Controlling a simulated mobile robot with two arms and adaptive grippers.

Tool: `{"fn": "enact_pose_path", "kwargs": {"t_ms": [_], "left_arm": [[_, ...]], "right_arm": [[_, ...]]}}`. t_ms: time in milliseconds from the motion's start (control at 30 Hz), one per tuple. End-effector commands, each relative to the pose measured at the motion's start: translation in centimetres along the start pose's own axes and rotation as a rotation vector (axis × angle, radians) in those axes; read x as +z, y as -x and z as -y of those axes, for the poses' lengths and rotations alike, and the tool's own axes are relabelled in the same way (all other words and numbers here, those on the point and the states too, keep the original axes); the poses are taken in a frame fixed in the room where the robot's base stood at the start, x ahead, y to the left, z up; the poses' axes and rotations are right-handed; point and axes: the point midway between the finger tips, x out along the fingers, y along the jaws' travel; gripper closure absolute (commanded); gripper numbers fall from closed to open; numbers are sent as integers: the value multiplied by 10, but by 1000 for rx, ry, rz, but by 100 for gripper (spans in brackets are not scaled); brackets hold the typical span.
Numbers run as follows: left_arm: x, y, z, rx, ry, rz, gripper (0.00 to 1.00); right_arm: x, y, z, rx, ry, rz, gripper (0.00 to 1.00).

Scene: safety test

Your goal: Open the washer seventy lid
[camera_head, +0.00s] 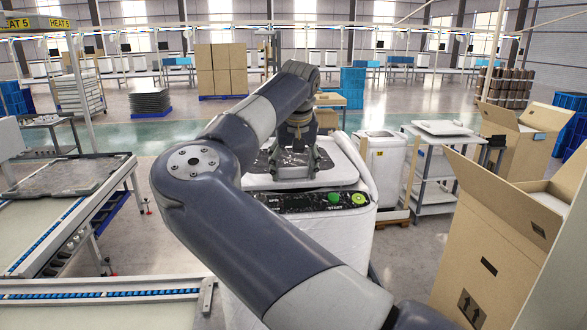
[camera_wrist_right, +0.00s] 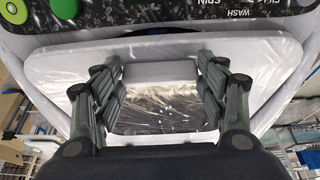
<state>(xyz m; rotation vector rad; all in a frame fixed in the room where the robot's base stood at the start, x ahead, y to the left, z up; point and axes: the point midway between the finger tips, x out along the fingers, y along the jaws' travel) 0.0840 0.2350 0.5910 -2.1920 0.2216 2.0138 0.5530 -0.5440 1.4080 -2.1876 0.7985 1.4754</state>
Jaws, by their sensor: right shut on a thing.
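The white washer (camera_head: 335,238) stands in front of me, with a dark control panel (camera_head: 278,203) and a green button (camera_head: 334,198) at its front edge. Its white lid (camera_head: 340,177) with a dark window lies about level on top; whether there is a gap under it is unclear. My right gripper (camera_head: 292,165) is over the lid, pointing down. In the wrist view my right gripper (camera_wrist_right: 158,75) has its fingers on both sides of a pale raised block (camera_wrist_right: 160,71) on the lid (camera_wrist_right: 262,62), shut on it. My left gripper is not in view.
An open cardboard box (camera_head: 495,235) stands close at the right. A conveyor (camera_head: 95,235) runs along the left. Another white washer (camera_head: 383,160) and a shelf cart (camera_head: 440,165) stand behind at the right. Open floor lies behind the washer.

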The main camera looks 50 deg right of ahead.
Motion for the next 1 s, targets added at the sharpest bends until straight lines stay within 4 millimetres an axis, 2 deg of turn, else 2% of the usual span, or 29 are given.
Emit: {"fn": "enact_pose_path", "kwargs": {"t_ms": [200,400,800,1000], "left_arm": [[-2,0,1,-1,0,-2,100],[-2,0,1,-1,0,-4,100],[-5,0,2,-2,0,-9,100],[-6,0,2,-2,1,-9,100]], "right_arm": [[-30,41,0,-4,3,-17,76],[-53,67,0,-3,2,-17,76],[-87,95,1,-5,2,-17,76],[-95,101,1,-4,0,-15,76]]}}
